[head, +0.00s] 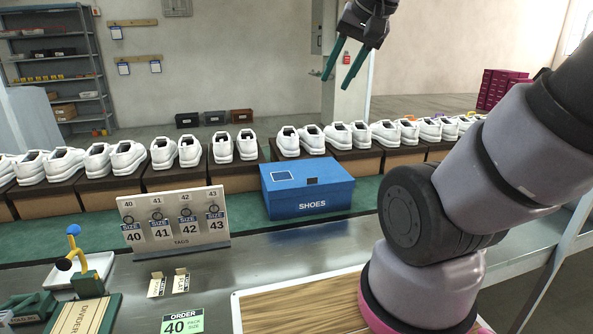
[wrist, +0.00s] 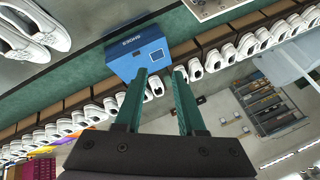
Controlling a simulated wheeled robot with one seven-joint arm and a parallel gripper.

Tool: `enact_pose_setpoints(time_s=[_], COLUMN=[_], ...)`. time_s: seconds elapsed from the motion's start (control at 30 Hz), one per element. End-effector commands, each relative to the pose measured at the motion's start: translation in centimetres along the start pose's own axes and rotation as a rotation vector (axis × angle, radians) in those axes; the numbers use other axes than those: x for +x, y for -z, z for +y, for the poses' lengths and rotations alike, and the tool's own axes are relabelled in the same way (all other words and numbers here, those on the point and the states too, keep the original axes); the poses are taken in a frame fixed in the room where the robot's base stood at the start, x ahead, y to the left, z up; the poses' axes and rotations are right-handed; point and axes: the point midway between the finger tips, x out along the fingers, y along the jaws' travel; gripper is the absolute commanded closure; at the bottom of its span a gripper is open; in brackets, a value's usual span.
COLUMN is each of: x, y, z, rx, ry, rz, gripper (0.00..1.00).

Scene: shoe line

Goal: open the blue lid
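The blue shoe box (head: 308,203) marked SHOES stands on the green strip at the back of the work table. In the wrist view the box (wrist: 140,58) shows beyond the fingertips of my gripper (wrist: 161,74), tilted by the camera's angle.
Several pairs of white shoes (head: 223,147) stand on brown boxes behind the blue box. A size tag rack (head: 175,222) stands to its left. Small cards (head: 168,284), an order sign (head: 183,323) and a wooden board (head: 300,308) lie in front. The metal surface just before the box is clear.

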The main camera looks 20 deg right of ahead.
Motion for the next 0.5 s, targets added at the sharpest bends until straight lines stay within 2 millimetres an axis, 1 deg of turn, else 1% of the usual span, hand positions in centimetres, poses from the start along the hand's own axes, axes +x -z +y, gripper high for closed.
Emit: enact_pose_setpoints(time_s=[0.03,0.1,0.17,0.27,0.37,0.47,0.5], x=[0.8,1.9,3.0,5.1,7.6,10.3,11.6], y=[1.3,3.2,4.8,7.3,9.7,12.0,12.8], z=[-0.3,-0.8,-1.1,-1.6,-1.8,-1.9,-1.9], rx=[0.038,0.099,0.152,0.24,0.329,0.416,0.451], ry=[-0.018,-0.041,-0.061,-0.1,-0.139,-0.181,-0.198], rz=[-0.02,-0.041,-0.058,-0.085,-0.11,-0.13,-0.138], gripper=[0.61,0.61,0.61,0.61,0.61,0.61,0.61])
